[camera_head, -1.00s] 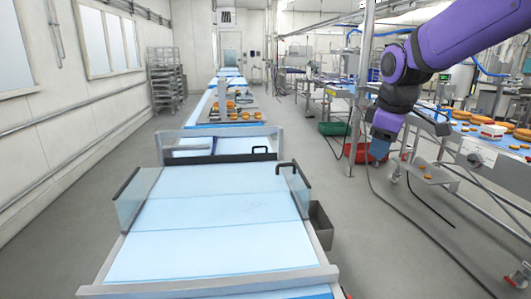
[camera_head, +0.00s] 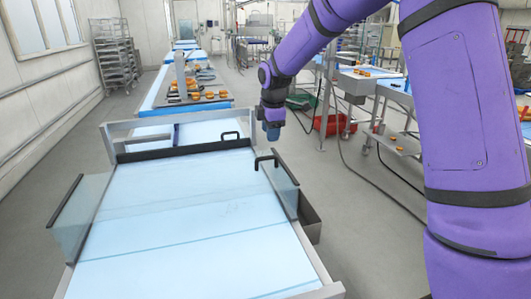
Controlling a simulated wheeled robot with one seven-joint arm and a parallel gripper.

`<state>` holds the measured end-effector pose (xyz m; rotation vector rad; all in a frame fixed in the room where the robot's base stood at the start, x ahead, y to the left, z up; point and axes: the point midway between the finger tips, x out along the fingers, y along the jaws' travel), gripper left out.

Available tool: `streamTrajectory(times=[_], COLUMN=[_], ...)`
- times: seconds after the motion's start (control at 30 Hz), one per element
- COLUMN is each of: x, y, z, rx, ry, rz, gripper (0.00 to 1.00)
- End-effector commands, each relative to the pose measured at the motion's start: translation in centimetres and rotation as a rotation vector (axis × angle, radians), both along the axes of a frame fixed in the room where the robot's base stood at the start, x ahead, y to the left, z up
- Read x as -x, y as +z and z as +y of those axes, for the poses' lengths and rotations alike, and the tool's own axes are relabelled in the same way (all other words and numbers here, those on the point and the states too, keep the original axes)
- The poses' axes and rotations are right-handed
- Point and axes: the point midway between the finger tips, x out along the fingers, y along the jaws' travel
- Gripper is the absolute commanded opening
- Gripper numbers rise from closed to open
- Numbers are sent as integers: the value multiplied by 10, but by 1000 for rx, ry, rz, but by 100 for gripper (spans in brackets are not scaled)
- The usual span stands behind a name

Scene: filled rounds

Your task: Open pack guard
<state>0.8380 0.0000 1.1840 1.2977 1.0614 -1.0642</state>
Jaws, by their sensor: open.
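The clear guard stands around the pale blue conveyor bed (camera_head: 185,230). It has a clear left side panel (camera_head: 80,215) with a dark top edge and a clear right side panel (camera_head: 280,184). A dark bar (camera_head: 185,150) crosses the bed at the back. Which of these parts moves, I cannot tell. My gripper (camera_head: 272,138) points down just above the right handle in the picture, apart from it. It is open and empty; its fingers are small and unclear.
A grey metal frame (camera_head: 110,146) stands behind the bar. A grey bin (camera_head: 308,222) hangs at the bed's right side. A red crate (camera_head: 334,124) and a green crate (camera_head: 300,100) lie on the floor behind. Grey floor is free at the left.

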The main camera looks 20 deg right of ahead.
Motion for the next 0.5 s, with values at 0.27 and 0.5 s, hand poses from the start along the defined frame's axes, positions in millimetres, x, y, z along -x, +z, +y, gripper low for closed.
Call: streamTrajectory(times=[0.27, 0.5], x=[-9, -15], y=[-49, -81], z=[0, 0], rx=[1, 1], ry=[0, -1], rz=[4, 2], gripper=[42, 42])
